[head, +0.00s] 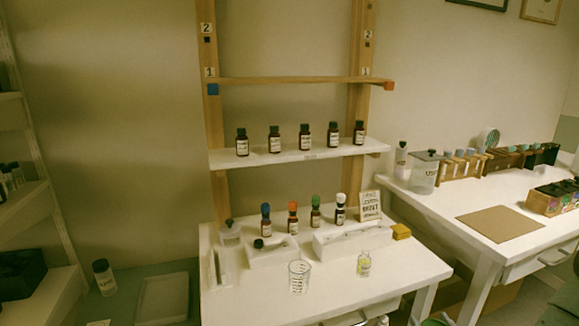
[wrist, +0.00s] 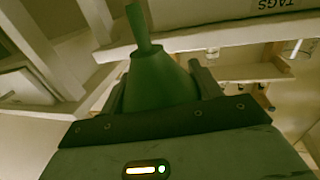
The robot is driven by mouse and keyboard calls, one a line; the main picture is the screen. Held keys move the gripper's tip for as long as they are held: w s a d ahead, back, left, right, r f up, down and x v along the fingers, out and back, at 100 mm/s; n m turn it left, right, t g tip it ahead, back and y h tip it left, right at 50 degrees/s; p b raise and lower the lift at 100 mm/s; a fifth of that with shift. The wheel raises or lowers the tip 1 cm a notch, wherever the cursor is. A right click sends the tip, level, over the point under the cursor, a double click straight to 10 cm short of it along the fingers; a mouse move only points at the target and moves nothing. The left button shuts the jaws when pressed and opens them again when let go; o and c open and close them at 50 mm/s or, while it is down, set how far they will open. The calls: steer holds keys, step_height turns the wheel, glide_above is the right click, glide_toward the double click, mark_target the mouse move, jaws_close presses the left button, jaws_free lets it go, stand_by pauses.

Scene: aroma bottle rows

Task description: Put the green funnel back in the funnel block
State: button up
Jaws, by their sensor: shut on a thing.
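The green funnel (wrist: 158,82) is in my gripper (wrist: 158,92) in the wrist view. The gripper is shut on its wide body, and its narrow spout points away from the gripper, toward the top of the picture. The funnel's wide end is hidden by the gripper. In the head view I cannot make out the gripper or funnel for certain. Two low white blocks stand on the white table there, a left one (head: 278,256) with a black-topped item at its left end and a longer right one (head: 352,241). I cannot tell which is the funnel block.
Bottles with blue, orange (head: 292,219), green and white tops stand behind the blocks. A glass beaker (head: 299,277) and small clear bottle (head: 363,265) stand in front. A wooden shelf frame (head: 302,155) holds several dark bottles. A ledge labelled TAGS (wrist: 225,28) crosses the wrist view.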

steer(key=shift+m+h, duration=0.4)
steer(key=shift+h, duration=0.2)
steer(key=s, duration=0.2)
steer(key=s+a+f, duration=0.1)
steer(key=s, duration=0.1)
steer(key=shift+s+a+r, duration=0.1)
steer(key=shift+s+a, duration=0.05)
steer(key=shift+s, duration=0.2)
